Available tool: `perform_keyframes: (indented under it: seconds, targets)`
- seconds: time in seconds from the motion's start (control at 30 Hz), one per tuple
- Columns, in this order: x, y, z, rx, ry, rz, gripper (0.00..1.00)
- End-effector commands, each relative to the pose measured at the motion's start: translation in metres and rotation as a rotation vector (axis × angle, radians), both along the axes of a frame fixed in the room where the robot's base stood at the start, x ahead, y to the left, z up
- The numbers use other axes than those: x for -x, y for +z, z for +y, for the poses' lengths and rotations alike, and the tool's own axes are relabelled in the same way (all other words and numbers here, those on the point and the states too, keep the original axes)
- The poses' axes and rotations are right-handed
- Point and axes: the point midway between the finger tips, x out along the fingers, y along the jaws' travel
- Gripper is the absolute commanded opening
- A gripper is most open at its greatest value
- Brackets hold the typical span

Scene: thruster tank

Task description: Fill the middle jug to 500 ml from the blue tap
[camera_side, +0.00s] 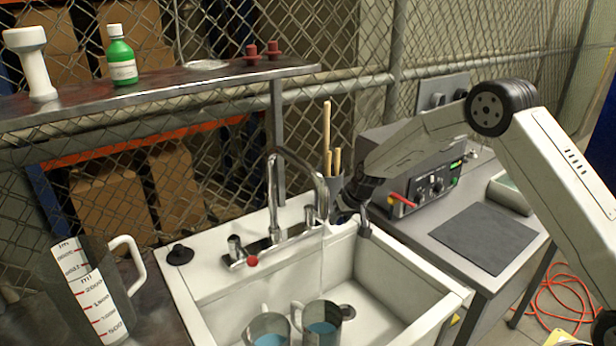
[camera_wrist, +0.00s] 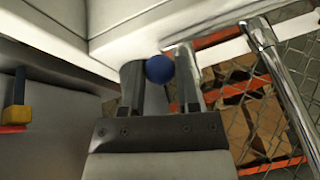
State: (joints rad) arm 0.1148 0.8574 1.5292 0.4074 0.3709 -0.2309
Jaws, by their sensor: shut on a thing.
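The blue tap knob (camera_wrist: 159,68) shows between my gripper's fingers in the wrist view; my gripper (camera_wrist: 160,82) is shut on it. In the side view my gripper (camera_side: 352,221) is at the sink's back edge, right of the chrome spout (camera_side: 323,205), and the blue knob is hidden. Two clear jugs with bluish water stand in the sink: one on the left (camera_side: 268,330), between the others in the picture, and one on the right (camera_side: 321,325). Their marks are unreadable. A large jug (camera_side: 90,298) with a scale stands outside.
The red tap knob (camera_side: 252,261) is left of the spout. A black plug (camera_side: 180,255) lies on the sink (camera_side: 400,262) rim. A control box (camera_side: 425,180) stands right of my gripper. A shelf (camera_side: 190,83) with a green bottle (camera_side: 122,58) spans the back left.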

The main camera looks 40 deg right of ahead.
Motion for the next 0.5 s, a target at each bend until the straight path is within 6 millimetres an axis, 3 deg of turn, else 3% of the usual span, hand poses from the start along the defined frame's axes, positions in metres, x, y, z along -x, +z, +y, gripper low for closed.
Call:
perform_keyframes:
  seconds: [0.27,0.5]
  targets:
    - [0.002,-0.002,0.002,-0.001,0.001,0.006,0.00]
    - [0.003,-0.002,0.022,-0.001,0.005,0.006,0.00]
